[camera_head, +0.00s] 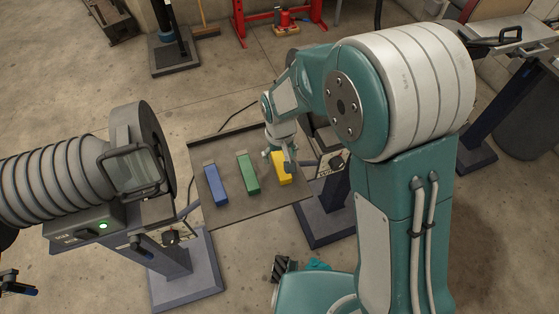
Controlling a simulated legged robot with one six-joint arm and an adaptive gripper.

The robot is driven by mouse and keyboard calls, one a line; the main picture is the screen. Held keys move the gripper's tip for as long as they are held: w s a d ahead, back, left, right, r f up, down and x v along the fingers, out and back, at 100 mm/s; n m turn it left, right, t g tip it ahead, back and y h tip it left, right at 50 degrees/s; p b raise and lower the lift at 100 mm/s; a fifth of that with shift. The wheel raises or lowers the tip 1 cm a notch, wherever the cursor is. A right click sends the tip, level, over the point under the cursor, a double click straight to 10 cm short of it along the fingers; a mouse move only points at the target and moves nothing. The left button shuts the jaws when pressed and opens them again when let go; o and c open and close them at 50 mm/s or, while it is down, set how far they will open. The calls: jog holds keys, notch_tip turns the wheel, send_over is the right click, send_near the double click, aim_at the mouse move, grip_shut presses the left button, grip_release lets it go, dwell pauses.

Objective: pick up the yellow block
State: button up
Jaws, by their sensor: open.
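The yellow block (281,174) lies on a dark tray-like bench top, the rightmost of a row of blocks. My gripper (279,157) is over the far part of the yellow block, with a finger showing beside it. The gripper is open. It covers part of the block, and I cannot tell whether the fingers touch it.
A green block (248,173) and a blue block (216,186) lie left of the yellow one on the same bench top (240,212). A ribbed hose with a round hood (130,150) stands close on the left. The bench top in front of the blocks is clear.

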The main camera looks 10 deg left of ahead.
aim_at(280, 162)
notch_tip(280, 162, down, 3)
jog(key=shift+f, duration=0.2)
jog(key=shift+d, duration=0.1)
grip_shut()
jog(key=c, duration=1.2)
grip_release()
jog(key=shift+r, duration=0.1)
jog(key=shift+r, duration=0.25)
grip_shut()
notch_tip(280, 162, up, 2)
jog(key=shift+w+r, duration=0.1)
jog(key=shift+r, duration=0.1)
jog(key=s+a+r, duration=0.3)
jog(key=s+r, duration=0.7)
jog(key=s, duration=0.4)
